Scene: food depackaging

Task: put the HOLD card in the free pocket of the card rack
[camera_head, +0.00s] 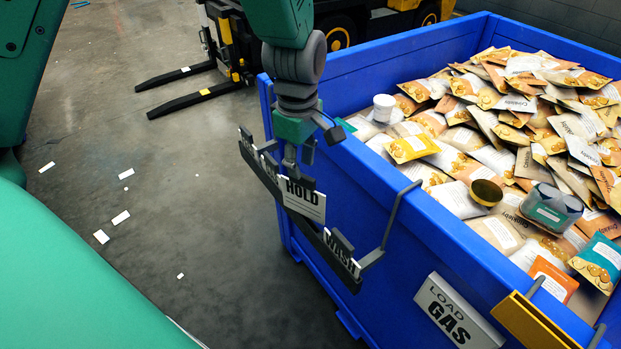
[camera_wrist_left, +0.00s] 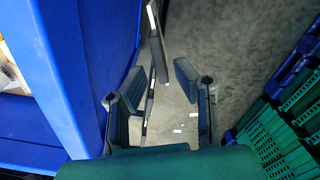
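The white HOLD card (camera_head: 303,199) is upright at the middle of the dark card rack (camera_head: 312,236), which hangs on the outside of the blue bin. Its lower edge meets the rack, but I cannot tell how deep it sits. The WASH card (camera_head: 342,256) is in the rack to its right, and darker, partly hidden cards (camera_head: 268,160) are to its left. My left gripper (camera_head: 298,160) is directly above the HOLD card. In the wrist view its fingers (camera_wrist_left: 158,105) are spread, with a thin edge between them and a gap beside it. My right gripper is out of view.
The blue bin (camera_head: 375,205) is full of food pouches, with a white jar (camera_head: 383,107) and a teal container (camera_head: 550,207) on top. A LOAD GAS sign (camera_head: 457,312) and a yellow holder (camera_head: 535,322) are on its near side. Green crates (camera_wrist_left: 285,135) show in the wrist view.

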